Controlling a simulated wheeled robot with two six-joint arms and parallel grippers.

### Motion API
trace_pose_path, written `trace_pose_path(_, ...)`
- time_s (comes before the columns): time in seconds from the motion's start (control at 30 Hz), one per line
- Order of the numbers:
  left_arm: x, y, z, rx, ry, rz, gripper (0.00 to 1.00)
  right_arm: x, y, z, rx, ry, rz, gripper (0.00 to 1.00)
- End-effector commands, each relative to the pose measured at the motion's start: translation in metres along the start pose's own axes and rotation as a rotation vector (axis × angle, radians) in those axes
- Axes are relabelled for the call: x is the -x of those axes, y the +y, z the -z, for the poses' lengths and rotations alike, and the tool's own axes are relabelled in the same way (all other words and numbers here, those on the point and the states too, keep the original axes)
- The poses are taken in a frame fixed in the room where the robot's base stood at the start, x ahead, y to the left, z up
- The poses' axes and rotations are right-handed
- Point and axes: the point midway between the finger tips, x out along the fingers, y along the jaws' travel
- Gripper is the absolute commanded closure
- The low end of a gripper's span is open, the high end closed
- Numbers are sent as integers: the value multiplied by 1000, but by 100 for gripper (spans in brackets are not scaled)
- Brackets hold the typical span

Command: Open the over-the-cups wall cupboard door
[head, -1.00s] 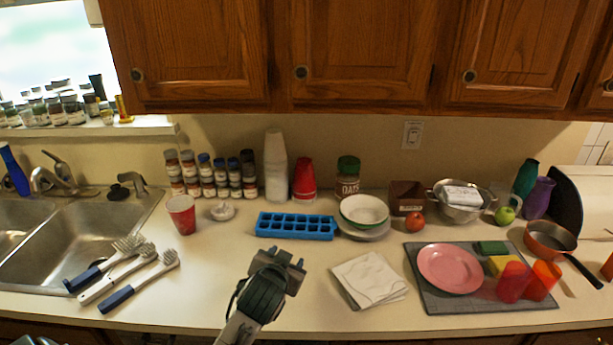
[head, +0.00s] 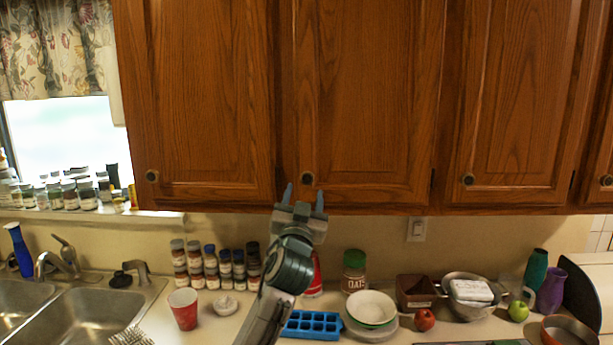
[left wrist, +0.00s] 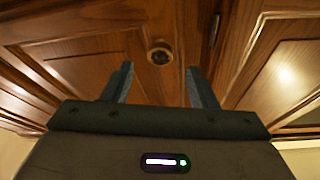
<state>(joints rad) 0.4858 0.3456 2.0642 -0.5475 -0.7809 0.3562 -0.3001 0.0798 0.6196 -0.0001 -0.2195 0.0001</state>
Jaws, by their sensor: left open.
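The wooden wall cupboard door over the cups (head: 365,100) is shut, with a round dark knob (head: 307,178) at its lower left corner. My left gripper (head: 304,195) is open and empty, its fingers pointing up just below that knob in the head view. In the left wrist view the knob (left wrist: 160,55) shows between and just beyond the two fingertips (left wrist: 157,75); I cannot tell whether they touch the door. The red cups (head: 315,280) are partly hidden behind my left arm. My right gripper is not in view.
Neighbouring shut doors stand to the left (head: 210,100) and right (head: 515,100), each with a knob. Below, the counter holds spice jars (head: 210,265), a blue ice tray (head: 312,325), bowls (head: 370,308) and a colander (head: 468,308). The sink (head: 85,320) is at left.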

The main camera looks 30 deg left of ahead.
Motion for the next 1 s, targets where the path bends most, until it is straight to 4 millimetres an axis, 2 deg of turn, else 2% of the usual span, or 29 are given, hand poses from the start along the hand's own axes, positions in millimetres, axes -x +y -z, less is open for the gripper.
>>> trace_pose_path(0.03,-12,-1,4,-2,-2,0,47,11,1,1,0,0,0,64)
trace_pose_path(0.23,-38,0,2,-1,-2,0,47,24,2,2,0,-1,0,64)
trace_pose_path(0.4,-45,0,0,0,-2,-1,47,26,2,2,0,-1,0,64)
trace_pose_path(0.63,-46,0,-1,0,-1,-1,47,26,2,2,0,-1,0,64)
trace_pose_path(0.67,-46,0,-1,0,-1,-1,49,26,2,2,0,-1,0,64)
trace_pose_path(0.9,-45,0,-1,0,-1,-1,96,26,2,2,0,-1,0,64)
trace_pose_path(0.93,-45,0,-1,0,-1,-1,100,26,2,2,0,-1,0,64)
trace_pose_path(1.0,-45,0,-1,0,-1,-1,100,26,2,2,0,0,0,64)
